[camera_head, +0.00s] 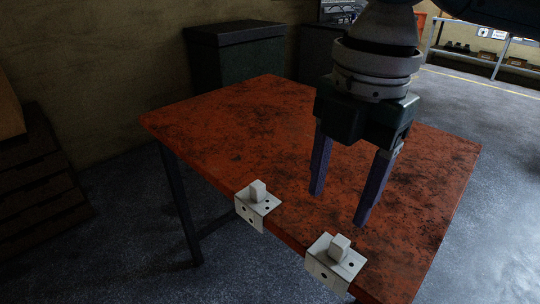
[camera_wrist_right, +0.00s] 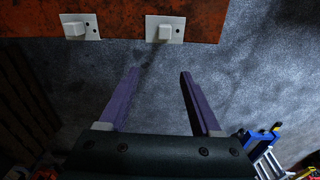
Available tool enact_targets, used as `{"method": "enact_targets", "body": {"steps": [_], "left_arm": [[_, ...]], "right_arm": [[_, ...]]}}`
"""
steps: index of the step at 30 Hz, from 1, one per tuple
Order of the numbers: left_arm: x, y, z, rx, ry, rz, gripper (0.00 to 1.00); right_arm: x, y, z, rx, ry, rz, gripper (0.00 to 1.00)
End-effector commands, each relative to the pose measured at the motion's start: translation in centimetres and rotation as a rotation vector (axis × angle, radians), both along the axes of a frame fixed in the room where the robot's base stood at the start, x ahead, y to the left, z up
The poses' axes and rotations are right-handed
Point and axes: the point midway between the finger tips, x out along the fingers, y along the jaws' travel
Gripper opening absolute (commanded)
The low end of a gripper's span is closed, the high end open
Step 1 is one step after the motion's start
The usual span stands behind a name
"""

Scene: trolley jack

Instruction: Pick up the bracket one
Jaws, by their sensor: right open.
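Two pale L-shaped brackets, each with a block on top and small holes, sit over the front edge of the orange table (camera_head: 265,100). One bracket (camera_head: 257,205) is at the left and the other (camera_head: 335,262) is nearer, to the right; I cannot tell which is bracket one. In the right wrist view they show at the top, one at the left (camera_wrist_right: 79,27) and one at the middle (camera_wrist_right: 165,30). My right gripper (camera_head: 338,209) is open and empty, pointing down above the table and apart from both brackets. My left gripper is not in view.
The tabletop is otherwise bare. A dark cabinet (camera_head: 238,65) stands behind it, and dark stacked drawers (camera_head: 45,180) are at the left. Grey floor (camera_head: 490,130) is open at the right. A blue object (camera_wrist_right: 258,138) lies low right in the wrist view.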

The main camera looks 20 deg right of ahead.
Motion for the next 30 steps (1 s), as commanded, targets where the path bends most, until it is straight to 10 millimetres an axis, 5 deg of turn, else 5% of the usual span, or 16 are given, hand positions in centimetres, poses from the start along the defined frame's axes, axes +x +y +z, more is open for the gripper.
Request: {"method": "enact_targets", "body": {"steps": [1,6,30], "left_arm": [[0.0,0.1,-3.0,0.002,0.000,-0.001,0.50],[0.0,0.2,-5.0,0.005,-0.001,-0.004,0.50],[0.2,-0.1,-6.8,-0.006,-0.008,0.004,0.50]], "right_arm": [[0.6,-1.0,-2.2,-0.015,0.001,0.010,0.65],[1.1,-2.7,-3.1,-0.034,0.020,0.040,0.65],[0.7,-3.1,-12.6,-0.036,0.024,0.046,0.65]]}}
